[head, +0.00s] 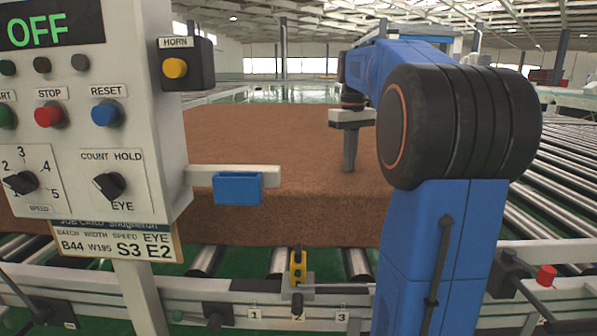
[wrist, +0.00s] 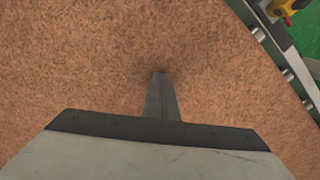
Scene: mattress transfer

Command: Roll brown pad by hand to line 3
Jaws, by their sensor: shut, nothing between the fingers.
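The brown pad (head: 270,150) is a thick, large slab lying flat on the rollers. Its front side stands close behind the near rail. Its brown top fills most of the wrist view (wrist: 80,70). My gripper (head: 348,168) is shut and empty, pointing down at the pad's top near its front edge. In the wrist view its tip (wrist: 160,76) meets or nearly meets the surface; I cannot tell whether it presses. Number labels 1 (head: 255,314), 2 and 3 (head: 342,317) sit on the front rail. A yellow device (head: 297,266) stands on the rail above label 2.
A control panel (head: 85,120) stands at the left, its display reading OFF, with buttons and knobs. A job card (head: 118,243) hangs below it. A blue block on an arm (head: 237,188) juts out before the pad. A roller conveyor (head: 560,150) runs at the right.

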